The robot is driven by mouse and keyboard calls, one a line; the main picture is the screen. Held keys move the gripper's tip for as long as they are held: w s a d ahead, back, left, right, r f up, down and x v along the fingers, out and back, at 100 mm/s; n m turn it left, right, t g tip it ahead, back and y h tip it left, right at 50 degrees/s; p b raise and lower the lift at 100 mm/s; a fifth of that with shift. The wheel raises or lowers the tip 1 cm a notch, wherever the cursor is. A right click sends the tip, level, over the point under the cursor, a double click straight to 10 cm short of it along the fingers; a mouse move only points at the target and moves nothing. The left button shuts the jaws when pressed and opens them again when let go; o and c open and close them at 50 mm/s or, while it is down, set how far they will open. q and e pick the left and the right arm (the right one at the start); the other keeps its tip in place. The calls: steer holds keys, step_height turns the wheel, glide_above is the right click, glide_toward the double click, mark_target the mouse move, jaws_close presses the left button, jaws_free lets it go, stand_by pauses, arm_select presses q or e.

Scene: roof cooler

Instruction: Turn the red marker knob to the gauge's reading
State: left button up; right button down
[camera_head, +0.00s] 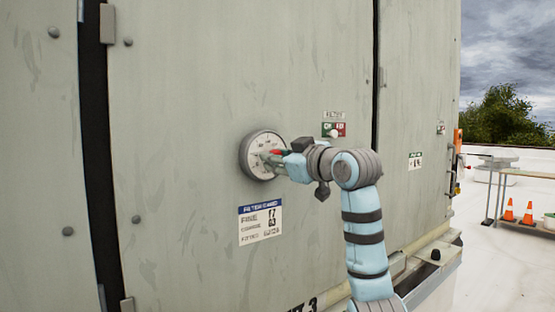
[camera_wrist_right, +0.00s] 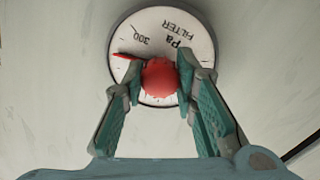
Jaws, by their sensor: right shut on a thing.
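The round gauge (camera_head: 247,158) is set in the grey panel, with a white face and a dark rim. In the right wrist view its face (camera_wrist_right: 190,25) carries the words "Pa" and "FILTER" and the number 300, all turned over. The red marker knob (camera_wrist_right: 160,78) sits at the middle of the face, with a red pointer (camera_wrist_right: 127,57) reaching to its upper left. My right gripper (camera_wrist_right: 160,82) is shut on the knob, one finger on each side. In the head view the right gripper (camera_head: 275,158) covers part of the gauge. A separate reading needle cannot be made out. My left gripper is not in view.
A filter label (camera_head: 260,222) is below the gauge. The panel around the gauge is mostly flat.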

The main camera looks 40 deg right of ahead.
stand_by(0.4)
steer(key=c, duration=1.3)
jaws_free()
steer(key=s, duration=0.7)
steer(key=shift+s+a, duration=0.2)
steer(key=shift+s, duration=0.05)
